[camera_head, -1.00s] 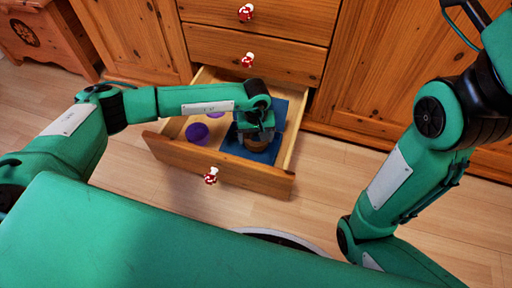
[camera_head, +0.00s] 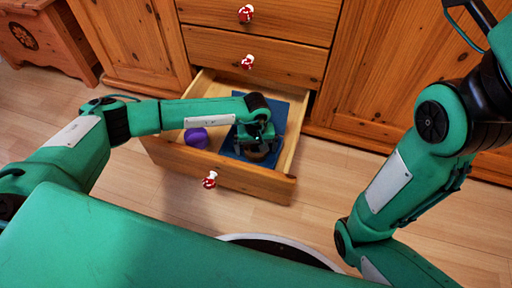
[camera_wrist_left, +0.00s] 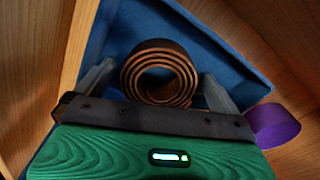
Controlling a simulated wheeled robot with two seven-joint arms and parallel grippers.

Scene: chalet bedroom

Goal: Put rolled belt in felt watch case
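The rolled belt (camera_wrist_left: 160,75) is a brown coil standing with its spiral facing my wrist camera. It shows as a small brown patch in the head view (camera_head: 258,154). My left gripper (camera_head: 256,143) points down into the drawer. Contact at the fingertips is hard to see. The felt watch case (camera_head: 284,112) is blue and lies in the drawer, under and around the belt; the wrist view shows its blue felt (camera_wrist_left: 235,72). My right gripper is out of view.
The wooden drawer (camera_head: 235,178) is pulled open, with a red-and-white knob (camera_head: 210,180) on its front. A purple round thing (camera_head: 197,138) lies left of the case; it also shows in the wrist view (camera_wrist_left: 275,124). Shut drawers and cupboard doors stand behind.

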